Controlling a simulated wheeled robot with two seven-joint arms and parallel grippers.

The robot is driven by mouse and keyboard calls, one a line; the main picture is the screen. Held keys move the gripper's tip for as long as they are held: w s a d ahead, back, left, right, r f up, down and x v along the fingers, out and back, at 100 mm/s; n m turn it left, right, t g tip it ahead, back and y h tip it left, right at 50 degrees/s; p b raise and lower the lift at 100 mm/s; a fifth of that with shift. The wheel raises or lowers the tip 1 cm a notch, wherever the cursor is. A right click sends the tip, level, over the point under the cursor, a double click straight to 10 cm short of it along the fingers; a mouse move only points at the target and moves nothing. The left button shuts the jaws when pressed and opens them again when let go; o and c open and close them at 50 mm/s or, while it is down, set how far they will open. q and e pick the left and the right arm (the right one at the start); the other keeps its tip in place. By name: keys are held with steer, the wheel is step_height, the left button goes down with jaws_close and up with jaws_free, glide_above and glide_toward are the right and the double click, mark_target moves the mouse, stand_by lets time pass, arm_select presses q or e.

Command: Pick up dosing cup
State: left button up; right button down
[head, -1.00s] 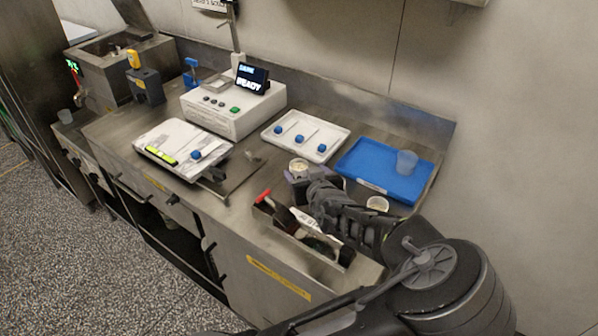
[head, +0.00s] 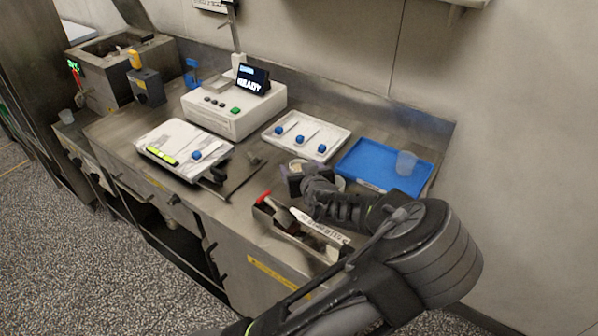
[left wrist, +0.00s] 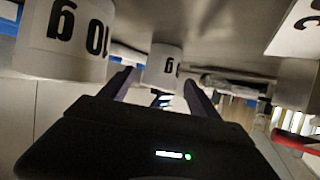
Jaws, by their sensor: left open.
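Two white cups with gram labels show upside down in the left wrist view. The smaller-looking one (left wrist: 163,66) stands straight ahead between my left fingers; the other, marked 10 g (left wrist: 65,40), is nearer at the left. In the head view, one pale cup (head: 297,164) shows just beyond my left gripper (head: 293,181), and another (head: 340,183) is partly hidden behind my wrist. My left gripper (left wrist: 160,92) is open, with no cup clearly gripped. A clear cup (head: 405,163) stands on the blue tray (head: 365,165). My right gripper is not in view.
A white tray (head: 330,130) with blue-knobbed tools is behind. A control box (head: 232,118) reads READY.

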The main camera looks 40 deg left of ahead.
arm_select(q)
steer(key=shift+c, duration=0.4)
steer(key=c, duration=1.4)
